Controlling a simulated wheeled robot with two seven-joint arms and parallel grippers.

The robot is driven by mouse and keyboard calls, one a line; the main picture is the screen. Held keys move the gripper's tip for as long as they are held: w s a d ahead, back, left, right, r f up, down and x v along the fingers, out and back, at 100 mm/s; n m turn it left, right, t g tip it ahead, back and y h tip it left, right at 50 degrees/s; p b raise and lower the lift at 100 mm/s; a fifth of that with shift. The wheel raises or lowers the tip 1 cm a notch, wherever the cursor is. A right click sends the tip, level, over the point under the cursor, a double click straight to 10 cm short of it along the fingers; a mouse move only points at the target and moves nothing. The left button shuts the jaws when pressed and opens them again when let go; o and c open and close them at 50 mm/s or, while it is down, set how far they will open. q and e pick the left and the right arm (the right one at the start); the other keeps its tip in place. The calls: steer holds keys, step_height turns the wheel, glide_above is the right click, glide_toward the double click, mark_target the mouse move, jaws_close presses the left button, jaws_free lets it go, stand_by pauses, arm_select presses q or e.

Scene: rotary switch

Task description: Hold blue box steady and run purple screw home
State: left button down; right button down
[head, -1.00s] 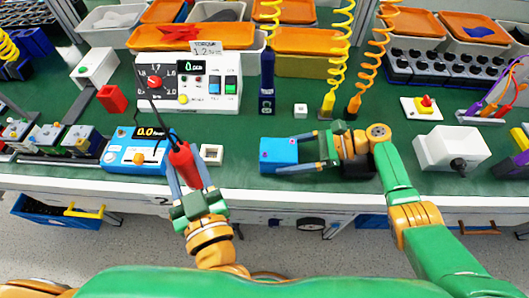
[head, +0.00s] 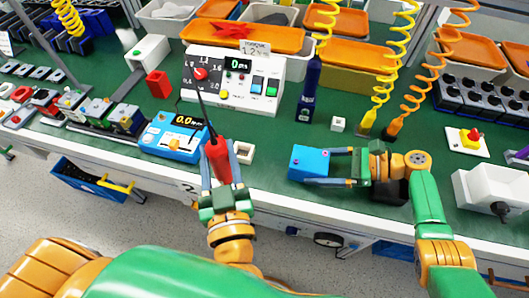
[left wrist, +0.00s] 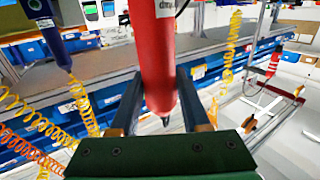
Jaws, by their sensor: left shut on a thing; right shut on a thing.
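A blue box (head: 309,162) lies on the green bench mat, right of centre in the head view. My right gripper (head: 326,167) is shut on it from the right, one finger along each side. Small dots show on the box's top; they are too small to tell which is the purple screw. My left gripper (head: 219,165) is shut on a red screwdriver (head: 217,158) with a dark cord, near the bench's front edge and left of the box, apart from it.
A white control panel (head: 232,82) and a dark blue bottle-like tool (head: 310,90) stand behind. Mat between block and box is clear.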

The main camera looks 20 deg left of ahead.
arm_select(q)
steer(key=w+d+r+m+t+h, duration=0.1)
steer(key=w+d+m+h, duration=0.25)
steer(key=w+h, duration=0.35)
steer(key=w+d+r+m+t+h, duration=0.1)
steer(key=w+d+m+h, duration=0.3)
steer(key=w, duration=0.4)
steer(key=s+d+r+m+g+h, duration=0.1)
steer(key=d+r+m+g+h, duration=0.1)
steer(key=r+m+g+h, duration=0.25)
steer(key=s+d+r+m+g+h, duration=0.2)
steer(key=d+r+m+h, duration=0.15)
steer(key=r+h, duration=0.3)
steer(key=s+f+m+g+h, duration=0.2)
steer(key=s+f, duration=0.1)
steer(key=f, duration=0.2)
steer(key=shift+s+d+h, duration=0.3)
steer(key=shift+d, duration=0.1)
steer(key=c, duration=1)
jaws_free()
steer(key=shift+g, duration=0.25)
steer(key=shift+c, duration=0.2)
jaws_close()
